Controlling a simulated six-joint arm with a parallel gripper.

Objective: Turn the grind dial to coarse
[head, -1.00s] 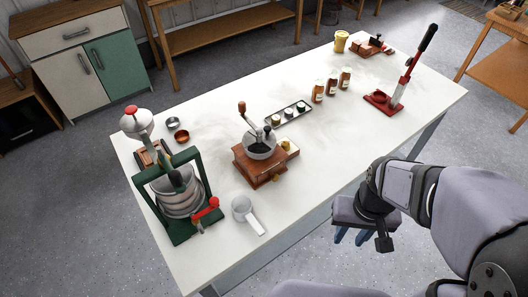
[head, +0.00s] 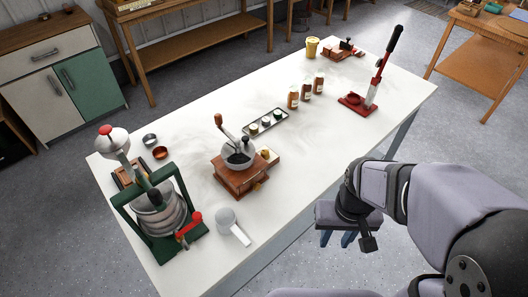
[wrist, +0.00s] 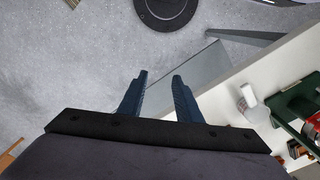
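A hand coffee grinder with a wooden base (head: 238,176), grey bowl and crank stands upright at the middle of the white table. A small pale piece with a brass-coloured knob (head: 266,154) sits at its right side; it may be the grind dial, but its markings are too small to read. My gripper (head: 336,240) is in front of the table's near edge, to the right of the grinder and apart from it. In the wrist view its two blue fingers (wrist: 159,76) are spread with nothing between them. The grinder is not clearly visible there.
A green-framed press (head: 160,208) and a grey scoop (head: 230,222) stand left of and in front of the grinder. Behind it are a tray of small jars (head: 265,123) and several bottles (head: 306,92). A red lever press (head: 362,98) stands farther right. The table's right front is clear.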

